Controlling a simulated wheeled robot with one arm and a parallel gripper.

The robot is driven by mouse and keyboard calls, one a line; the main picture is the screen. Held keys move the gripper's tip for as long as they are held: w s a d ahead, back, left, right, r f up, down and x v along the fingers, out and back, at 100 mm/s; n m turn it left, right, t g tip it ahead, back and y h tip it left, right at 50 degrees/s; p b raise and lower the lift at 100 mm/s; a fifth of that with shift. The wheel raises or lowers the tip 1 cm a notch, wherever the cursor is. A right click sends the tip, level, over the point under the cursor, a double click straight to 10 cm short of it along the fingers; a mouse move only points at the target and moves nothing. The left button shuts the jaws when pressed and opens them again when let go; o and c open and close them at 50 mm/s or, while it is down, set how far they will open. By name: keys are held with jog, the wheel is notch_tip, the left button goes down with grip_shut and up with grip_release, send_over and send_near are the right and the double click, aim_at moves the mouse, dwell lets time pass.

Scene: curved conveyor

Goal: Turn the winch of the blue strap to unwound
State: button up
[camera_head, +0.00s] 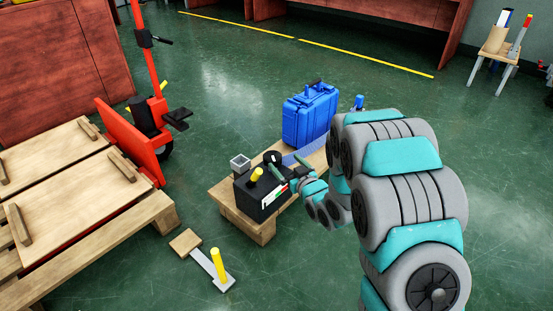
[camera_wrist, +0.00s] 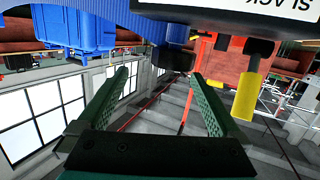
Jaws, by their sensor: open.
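The winch is a black box (camera_head: 262,200) with a yellow-tipped handle (camera_head: 257,174), a black round part on top (camera_head: 272,156) and a white label on its side. The blue strap (camera_head: 302,153) runs from beside it toward the blue case (camera_head: 310,115). My gripper (camera_head: 290,167) is open and empty at the box's right side. In the wrist view, my gripper (camera_wrist: 160,74) has its green fingers spread. An upside-down label reading "SLACK" (camera_wrist: 295,4) shows above.
The box and case stand on a low wooden pallet (camera_head: 250,230). A grey open box (camera_head: 240,163) is behind the winch. A larger loaded pallet and red truck (camera_head: 125,145) are left.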

aim_at(268, 152)
jog(key=shift+w+a+f+t+y+b, duration=0.25)
jog(key=shift+a+f+y+b, duration=0.2)
jog(key=shift+a+f+y, duration=0.4)
jog(key=shift+a+r, duration=0.2)
jog(key=shift+a, duration=0.05)
jog(key=shift+b+x, duration=0.5)
jog(key=shift+x, duration=3.4)
jog(key=shift+r, duration=0.15)
jog(key=shift+c, duration=0.2)
jog(key=c, duration=1.2)
